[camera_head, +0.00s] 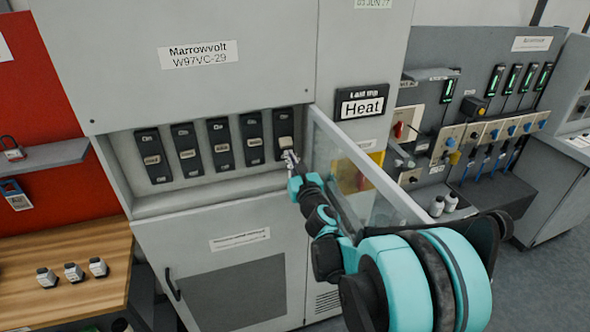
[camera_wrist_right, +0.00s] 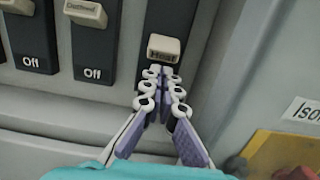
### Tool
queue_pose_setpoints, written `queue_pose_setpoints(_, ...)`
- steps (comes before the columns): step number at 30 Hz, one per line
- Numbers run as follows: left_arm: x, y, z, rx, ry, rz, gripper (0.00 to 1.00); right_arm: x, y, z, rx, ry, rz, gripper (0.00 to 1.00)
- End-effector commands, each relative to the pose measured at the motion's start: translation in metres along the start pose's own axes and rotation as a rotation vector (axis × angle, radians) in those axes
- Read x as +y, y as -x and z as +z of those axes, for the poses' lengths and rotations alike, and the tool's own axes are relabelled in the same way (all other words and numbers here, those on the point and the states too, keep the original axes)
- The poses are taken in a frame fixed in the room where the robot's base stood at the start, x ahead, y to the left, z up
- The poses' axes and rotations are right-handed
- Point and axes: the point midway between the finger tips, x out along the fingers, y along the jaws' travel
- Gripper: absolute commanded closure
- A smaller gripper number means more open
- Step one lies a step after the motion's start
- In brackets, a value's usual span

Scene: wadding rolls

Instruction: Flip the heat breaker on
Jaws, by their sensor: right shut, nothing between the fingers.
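The Heat breaker (camera_head: 284,124) is the rightmost in a row of dark breakers in the grey cabinet's recess. Its cream handle, labelled Heat in the right wrist view (camera_wrist_right: 163,48), sits lower on its body than the neighbouring handles, toward the bottom end. My right gripper (camera_head: 291,158) is shut and empty. Its fingertips (camera_wrist_right: 161,72) are just below the handle, in front of the lower part of the breaker; I cannot tell whether they touch the handle. They hide the breaker's lower marking. My left gripper is not in view.
A clear hinged cover (camera_head: 350,165) stands open just right of the breakers, beside my right arm. Other breakers (camera_head: 251,138) are close on the left. The recess has a ledge (camera_head: 205,194) below. A Heat sign (camera_head: 362,106) is on the cabinet.

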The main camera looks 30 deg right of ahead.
Motion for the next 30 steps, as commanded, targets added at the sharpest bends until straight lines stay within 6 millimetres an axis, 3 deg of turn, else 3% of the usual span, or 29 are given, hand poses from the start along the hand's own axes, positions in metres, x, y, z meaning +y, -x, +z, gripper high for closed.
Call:
queue_pose_setpoints(6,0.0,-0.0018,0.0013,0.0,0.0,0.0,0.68,0.0003,-0.0137,0.0,0.0,0.0,0.0,1.0)
queue_pose_setpoints(30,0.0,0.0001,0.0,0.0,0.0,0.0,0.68,0.0001,-0.0121,0.0032,0.0,0.0,0.0,1.0)
